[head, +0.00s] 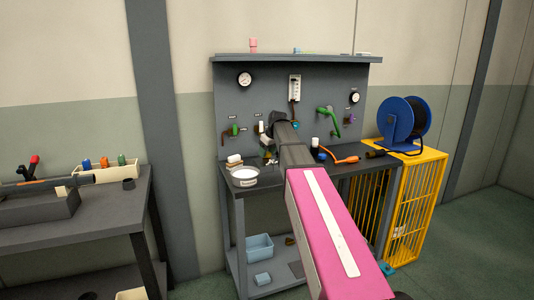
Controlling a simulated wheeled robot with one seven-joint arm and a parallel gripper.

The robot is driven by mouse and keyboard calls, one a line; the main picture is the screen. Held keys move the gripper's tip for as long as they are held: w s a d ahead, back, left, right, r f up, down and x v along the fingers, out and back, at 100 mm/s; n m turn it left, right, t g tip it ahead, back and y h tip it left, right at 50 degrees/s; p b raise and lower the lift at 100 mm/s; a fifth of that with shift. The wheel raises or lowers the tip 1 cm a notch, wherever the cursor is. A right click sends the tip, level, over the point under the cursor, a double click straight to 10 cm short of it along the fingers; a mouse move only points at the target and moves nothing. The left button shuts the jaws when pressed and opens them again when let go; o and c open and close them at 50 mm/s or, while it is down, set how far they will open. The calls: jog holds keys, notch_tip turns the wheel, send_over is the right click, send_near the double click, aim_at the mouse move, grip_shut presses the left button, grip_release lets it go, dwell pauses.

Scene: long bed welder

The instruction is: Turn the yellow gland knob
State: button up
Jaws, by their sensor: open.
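My pink arm reaches from the lower right up to the grey panel (228,90) of the workbench. My gripper (268,152) is at the arm's far end, close in front of the panel and just above the bench top. It is small and partly covered by my own arm links, and I see nothing held in it. I cannot make out a yellow gland knob; it may be hidden behind my arm or too small to tell. Near the gripper on the panel are a green-handled valve (235,130) to the left and a flow meter (295,88) above right.
A white bowl (245,176) stands on the bench top left of my arm. A large green handle (325,115) and an orange torch-like tool (345,159) are to the right. A yellow cage (420,190) carries a blue hose reel (396,122). Another bench (110,215) stands left.

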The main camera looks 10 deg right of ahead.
jog(key=shift+f, duration=0.2)
jog(key=c, duration=0.7)
jog(key=shift+o, duration=0.2)
jog(key=m+h, duration=0.1)
jog(key=m, duration=0.3)
jog(key=shift+a+m+t+h, duration=0.15)
jog(key=shift+m+t+h, duration=0.25)
jog(key=m+h, duration=0.1)
jog(key=m, duration=0.3)
jog(key=shift+m+h, duration=0.3)
jog(key=shift+h, duration=0.1)
